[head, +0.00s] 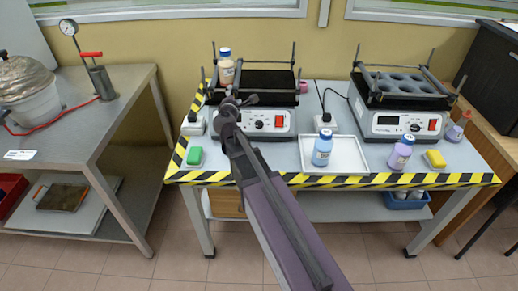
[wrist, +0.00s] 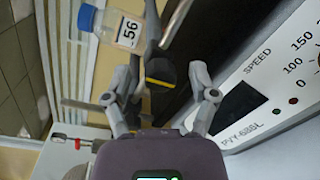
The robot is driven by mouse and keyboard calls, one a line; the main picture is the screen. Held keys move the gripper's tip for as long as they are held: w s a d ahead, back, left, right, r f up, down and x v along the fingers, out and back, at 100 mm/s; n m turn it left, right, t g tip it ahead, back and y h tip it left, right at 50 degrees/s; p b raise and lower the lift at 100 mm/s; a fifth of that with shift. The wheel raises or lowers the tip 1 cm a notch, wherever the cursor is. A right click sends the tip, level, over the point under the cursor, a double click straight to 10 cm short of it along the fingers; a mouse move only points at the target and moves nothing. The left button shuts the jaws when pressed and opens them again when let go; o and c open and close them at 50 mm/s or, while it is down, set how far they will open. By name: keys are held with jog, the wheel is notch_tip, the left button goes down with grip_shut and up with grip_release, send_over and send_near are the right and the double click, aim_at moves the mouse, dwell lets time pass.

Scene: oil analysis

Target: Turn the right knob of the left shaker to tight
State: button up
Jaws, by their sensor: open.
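The left shaker (head: 283,124) stands on the striped table, with a black tray, bars and upright posts on top. A bottle with a blue cap (head: 226,66) stands at its left side; the wrist view shows this bottle (wrist: 128,30) labelled 56. My gripper (head: 232,98) is at the shaker's front left, above the front panel. In the wrist view my gripper (wrist: 164,76) is open, its fingers on either side of a dark part with a yellow mark (wrist: 158,76). Contact cannot be told. I cannot clearly make out the right knob.
The right shaker (head: 408,125) stands on the same table.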

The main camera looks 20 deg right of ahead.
jog(key=n, duration=0.5)
jog(key=shift+b, duration=0.3)
jog(key=n, duration=0.5)
jog(key=shift+f+t+h+b, duration=0.1)
jog(key=shift+t+h+b, duration=0.2)
jog(key=shift+h+b, duration=0.1)
jog(key=v, duration=1.4)
jog(key=s+d+f+m+g+p, duration=0.1)
jog(key=s+d+m+g+p, duration=0.2)
jog(key=d+m+g+p, duration=0.35)
jog(key=s+d+m+g+p, duration=0.3)
jog(key=m, duration=0.7)
jog(key=s+a+r+m+g+y+p, duration=0.2)
jog(key=s+a+m+g+y+p, duration=0.1)
jog(key=s+m+g+y+p, duration=0.4)
jog(key=shift+s+a+m+p, duration=0.35)
jog(key=shift+s+m+p, duration=1.6)
jog(key=shift+m, duration=1)
